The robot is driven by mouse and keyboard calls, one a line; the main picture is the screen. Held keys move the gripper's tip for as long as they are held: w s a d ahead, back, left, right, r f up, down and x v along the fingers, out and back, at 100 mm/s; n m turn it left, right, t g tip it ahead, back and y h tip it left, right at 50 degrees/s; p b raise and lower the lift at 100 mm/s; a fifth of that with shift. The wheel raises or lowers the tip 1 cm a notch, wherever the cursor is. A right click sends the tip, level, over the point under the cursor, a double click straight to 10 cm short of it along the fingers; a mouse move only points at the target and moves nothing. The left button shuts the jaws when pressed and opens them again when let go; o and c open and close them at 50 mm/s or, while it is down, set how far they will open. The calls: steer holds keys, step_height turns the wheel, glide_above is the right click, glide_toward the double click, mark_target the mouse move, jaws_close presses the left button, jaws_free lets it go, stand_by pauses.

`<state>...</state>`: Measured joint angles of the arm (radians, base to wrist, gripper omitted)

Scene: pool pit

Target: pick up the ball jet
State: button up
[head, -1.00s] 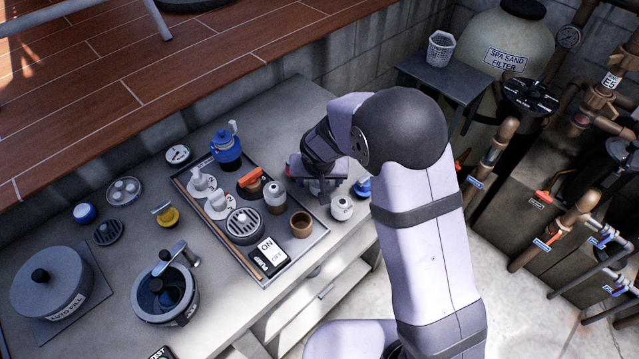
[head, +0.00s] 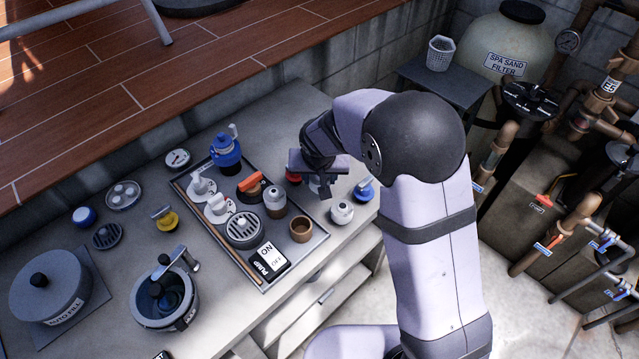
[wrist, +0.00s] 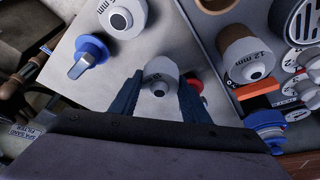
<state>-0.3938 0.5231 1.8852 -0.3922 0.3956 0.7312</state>
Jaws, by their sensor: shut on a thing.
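A white ball jet (wrist: 160,78) with a grey, dark-centred nozzle sits between the blue fingers of my gripper (wrist: 159,92) in the wrist view. The fingers touch its sides. In the head view my gripper (head: 325,178) is over the counter, right of the tray, and mostly hides the held jet. A second ball jet (head: 342,212) stands on the counter in front of my gripper; it also shows in the wrist view (wrist: 124,18). A third ball jet marked 12 mm (wrist: 250,62) sits in a brown cup on the tray, also in the head view (head: 275,198).
The tray (head: 318,238) holds white and orange-handled valves, a grated fitting and an empty brown cup (head: 301,228). A blue-handled valve (head: 364,189) stands near the counter's right edge. A red item (head: 293,176) is just left of my gripper.

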mark_target(317, 178)
step_height(317, 178, up, 7)
steer(key=shift+f+b, duration=0.1)
steer(key=shift+b, duration=0.55)
steer(key=shift+a, duration=0.1)
steer(key=shift+s+a+f, duration=0.1)
steer(key=shift+a, duration=0.15)
steer(key=s+a+r+n+y+b, duration=0.1)
steer(key=s+a+r+n+b, duration=0.15)
steer(key=s+a, duration=0.4)
steer(key=s+d+f+m+h, duration=0.1)
steer(key=s+d+f+m, duration=0.1)
steer(key=s, duration=0.3)
steer(key=shift+d+f+b, duration=0.2)
steer(key=shift+d+b, duration=0.2)
steer(key=shift+b, duration=0.05)
steer(key=shift+m, duration=0.25)
